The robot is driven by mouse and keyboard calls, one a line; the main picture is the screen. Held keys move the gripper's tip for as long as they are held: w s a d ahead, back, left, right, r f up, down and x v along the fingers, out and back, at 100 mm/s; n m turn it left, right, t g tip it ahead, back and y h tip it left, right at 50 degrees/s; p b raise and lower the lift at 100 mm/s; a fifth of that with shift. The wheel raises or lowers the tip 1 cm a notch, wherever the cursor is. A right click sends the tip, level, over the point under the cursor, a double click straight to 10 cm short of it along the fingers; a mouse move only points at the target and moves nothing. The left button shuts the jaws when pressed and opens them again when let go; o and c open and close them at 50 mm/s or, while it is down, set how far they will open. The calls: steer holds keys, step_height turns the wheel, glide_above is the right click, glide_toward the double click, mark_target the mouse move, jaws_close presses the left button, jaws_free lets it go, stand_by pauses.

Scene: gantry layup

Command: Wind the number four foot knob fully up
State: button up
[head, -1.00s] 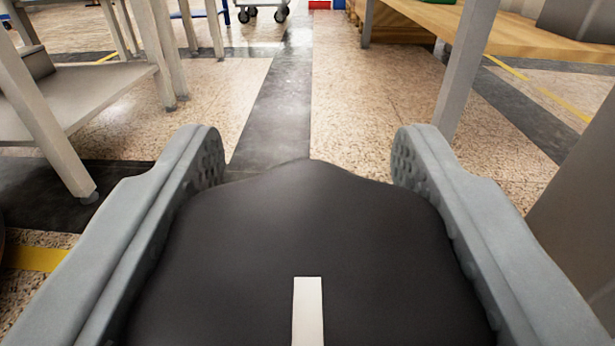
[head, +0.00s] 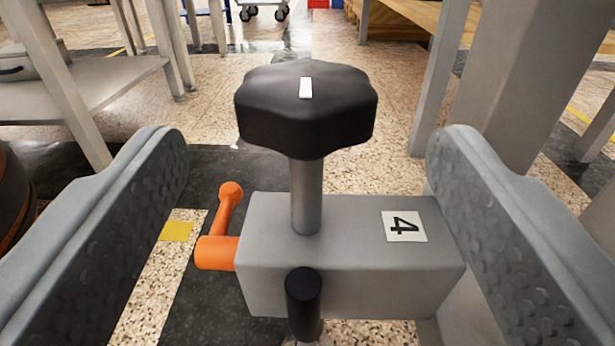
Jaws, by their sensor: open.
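The number four foot knob (head: 305,118) is a black lobed knob with a white mark on its top. It stands upright on a grey metal stem (head: 306,195) above a grey block (head: 335,280). The block carries a white label (head: 405,226) with a 4, turned sideways. An orange lever (head: 218,250) sticks out from the block's left side. My gripper (head: 308,150) is open, its two grey padded fingers well apart on either side of the block. The knob is between and beyond the fingertips, touching neither.
A grey post (head: 515,90) stands close beyond the right finger. A grey shelved table (head: 100,85) stands at the left, with a brown barrel-like thing (head: 12,200) at the left edge. A wooden bench (head: 430,22) is at the back right.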

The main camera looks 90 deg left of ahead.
steer(key=d, duration=0.9)
steer(key=shift+w, duration=0.15)
steer(key=m+t+h, duration=0.8)
steer(key=m+t, duration=0.4)
steer(key=t, duration=0.4)
glide_toward(336, 70)
steer(key=x, duration=1)
steer(key=shift+f, duration=0.25)
steer(key=c, duration=1)
